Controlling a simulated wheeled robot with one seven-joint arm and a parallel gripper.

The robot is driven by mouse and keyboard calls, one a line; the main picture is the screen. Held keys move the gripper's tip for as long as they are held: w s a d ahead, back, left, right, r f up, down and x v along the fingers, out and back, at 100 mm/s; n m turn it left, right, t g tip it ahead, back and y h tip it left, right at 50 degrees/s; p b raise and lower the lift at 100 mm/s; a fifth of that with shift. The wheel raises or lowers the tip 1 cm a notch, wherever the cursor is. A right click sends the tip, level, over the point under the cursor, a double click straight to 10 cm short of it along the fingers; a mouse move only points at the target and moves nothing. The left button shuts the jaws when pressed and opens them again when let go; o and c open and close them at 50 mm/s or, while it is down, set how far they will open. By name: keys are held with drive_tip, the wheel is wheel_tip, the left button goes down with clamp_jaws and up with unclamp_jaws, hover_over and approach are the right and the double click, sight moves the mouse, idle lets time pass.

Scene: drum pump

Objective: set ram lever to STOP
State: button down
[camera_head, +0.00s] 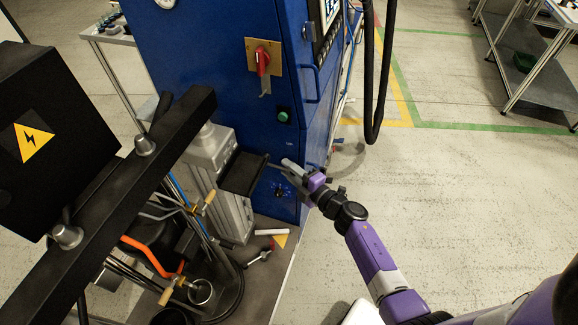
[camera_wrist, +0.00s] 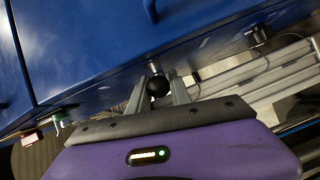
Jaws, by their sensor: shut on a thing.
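The blue cabinet (camera_head: 215,60) fills the upper middle of the head view. My gripper (camera_head: 289,168) is at the cabinet's lower front, close to the blue panel. In the wrist view, my gripper (camera_wrist: 159,88) has its two grey fingers on either side of a round black knob (camera_wrist: 158,85), taken to be the ram lever's, and is shut on it. A short metal stem shows just behind the knob, against the blue panel. In the head view my gripper hides the knob. The lever's position marks cannot be read.
A red rotary switch (camera_head: 262,62) and a green button (camera_head: 283,116) sit higher on the cabinet. A dark dial plate (camera_head: 280,190) is just below my gripper. Left stand a black block (camera_head: 242,173), metal columns and a black beam (camera_head: 120,215).

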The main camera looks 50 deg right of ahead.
idle(0.4)
drive_tip(key=c, duration=1.2)
unclamp_jaws()
drive_tip(key=s, duration=0.2)
drive_tip(key=s+a, duration=0.1)
drive_tip(key=s, duration=0.4)
drive_tip(key=shift+s+a+r+b, duration=0.15)
drive_tip(key=shift+s+r+b, duration=0.15)
drive_tip(key=shift+r, duration=0.1)
